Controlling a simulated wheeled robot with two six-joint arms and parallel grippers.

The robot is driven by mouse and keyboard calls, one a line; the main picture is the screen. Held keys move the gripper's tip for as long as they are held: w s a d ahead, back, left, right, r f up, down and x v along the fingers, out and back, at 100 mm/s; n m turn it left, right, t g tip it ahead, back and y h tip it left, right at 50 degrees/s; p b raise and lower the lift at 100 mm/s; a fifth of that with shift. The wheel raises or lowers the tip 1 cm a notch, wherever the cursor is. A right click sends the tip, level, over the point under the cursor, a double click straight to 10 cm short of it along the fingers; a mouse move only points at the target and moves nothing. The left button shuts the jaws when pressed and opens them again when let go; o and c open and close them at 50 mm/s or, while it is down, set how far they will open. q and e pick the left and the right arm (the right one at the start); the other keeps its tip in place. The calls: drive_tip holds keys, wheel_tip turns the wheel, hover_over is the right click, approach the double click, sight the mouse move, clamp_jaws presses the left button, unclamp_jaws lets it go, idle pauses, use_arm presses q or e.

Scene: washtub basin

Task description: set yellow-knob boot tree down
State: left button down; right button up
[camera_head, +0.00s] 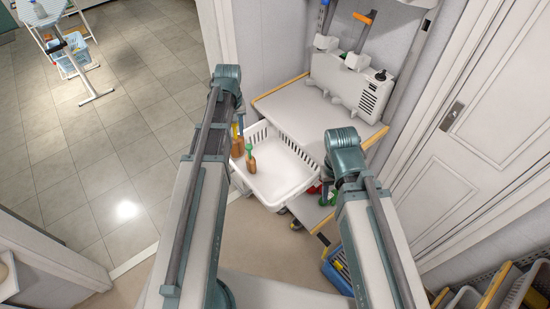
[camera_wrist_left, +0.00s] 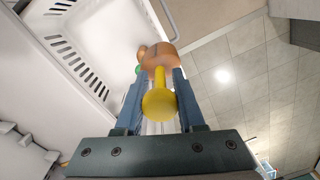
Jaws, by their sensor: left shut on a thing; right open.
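The yellow-knob boot tree has a brown wooden foot (camera_head: 237,148) and a round yellow knob (camera_wrist_left: 159,103). My left gripper (camera_head: 238,130) is shut on it, with a finger on each side of the stem in the left wrist view. It hangs foot down at the left rim of the white washtub basin (camera_head: 290,182); I cannot tell whether it touches the basin. A green-knob boot tree (camera_head: 250,160) stands inside the basin just beside it, mostly hidden in the left wrist view (camera_wrist_left: 138,69). My right gripper (camera_head: 327,186) is open by the basin's right side, partly hidden by its arm.
A white shelf unit with wooden edges (camera_head: 281,87) and a white slotted box (camera_head: 350,83) stand behind the basin. Red and green items lie on a lower shelf at right. A blue crate (camera_head: 337,272) stands below. The basin's middle is clear.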

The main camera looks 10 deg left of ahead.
sight(242, 139)
use_arm(q)
drive_tip(key=shift+w+d+f+b, duration=0.25)
drive_tip(key=shift+d+f+b, duration=0.75)
drive_tip(key=shift+f+b, duration=0.2)
drive_tip(key=s+d+f+n+b, duration=0.2)
drive_tip(key=d+f+b, duration=0.6)
drive_tip(key=d, duration=0.2)
wheel_tip(242, 139, down, 10)
drive_tip(key=b, duration=1)
drive_tip(key=shift+f, duration=0.15)
drive_tip(key=c, duration=0.5)
unclamp_jaws()
drive_tip(key=shift+r, duration=0.25)
